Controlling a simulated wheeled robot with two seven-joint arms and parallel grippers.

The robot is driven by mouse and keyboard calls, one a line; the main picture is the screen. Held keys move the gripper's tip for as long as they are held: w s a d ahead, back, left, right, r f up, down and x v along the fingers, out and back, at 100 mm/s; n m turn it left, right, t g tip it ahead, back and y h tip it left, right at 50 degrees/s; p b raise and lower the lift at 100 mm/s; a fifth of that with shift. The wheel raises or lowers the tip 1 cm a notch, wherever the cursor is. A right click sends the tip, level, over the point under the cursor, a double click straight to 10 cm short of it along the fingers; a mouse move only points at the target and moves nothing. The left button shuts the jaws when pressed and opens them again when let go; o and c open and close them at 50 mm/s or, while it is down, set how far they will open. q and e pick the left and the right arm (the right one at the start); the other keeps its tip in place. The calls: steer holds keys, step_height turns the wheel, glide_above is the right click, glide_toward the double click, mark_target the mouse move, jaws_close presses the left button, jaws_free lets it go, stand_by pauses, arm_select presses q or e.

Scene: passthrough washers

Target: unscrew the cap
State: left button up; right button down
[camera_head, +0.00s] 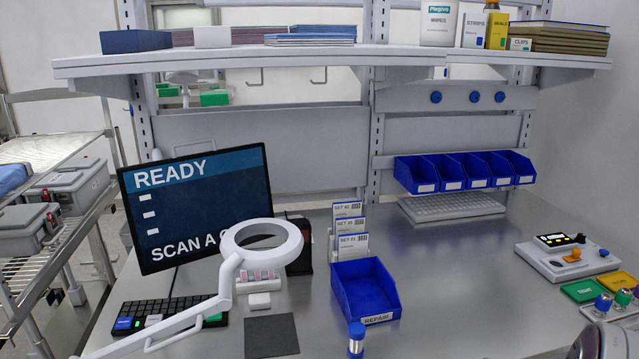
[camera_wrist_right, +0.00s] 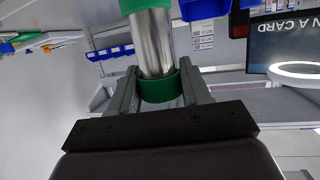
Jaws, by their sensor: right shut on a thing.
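In the right wrist view, my right gripper (camera_wrist_right: 158,70) is shut on a shiny metal tube (camera_wrist_right: 152,45) with green end bands. One green band (camera_wrist_right: 159,88) sits between the fingers near the palm, and another green part (camera_wrist_right: 143,4) is at the top edge of the picture, cut off. Which green part is the cap I cannot tell. In the head view, a small blue-topped cylinder (camera_head: 356,338) stands upright at the front of the bench. My left gripper is not in view.
A blue REPAIR bin (camera_head: 366,290) stands mid-bench, with a ring lamp (camera_head: 262,240) and screen (camera_head: 200,205) to its left. At the right are a control box (camera_head: 567,259) and several coloured-capped pieces (camera_head: 603,303). Bench space between bin and control box is clear.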

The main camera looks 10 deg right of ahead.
steer(key=w+a+f, duration=0.3)
steer(key=a+f, duration=0.3)
steer(key=a, duration=0.2)
steer(key=w+a+f+n+y, duration=0.1)
steer(key=w+a+f, duration=0.2)
steer(key=a+f, duration=0.3)
steer(key=a, duration=0.2)
steer(key=shift+a, duration=0.3)
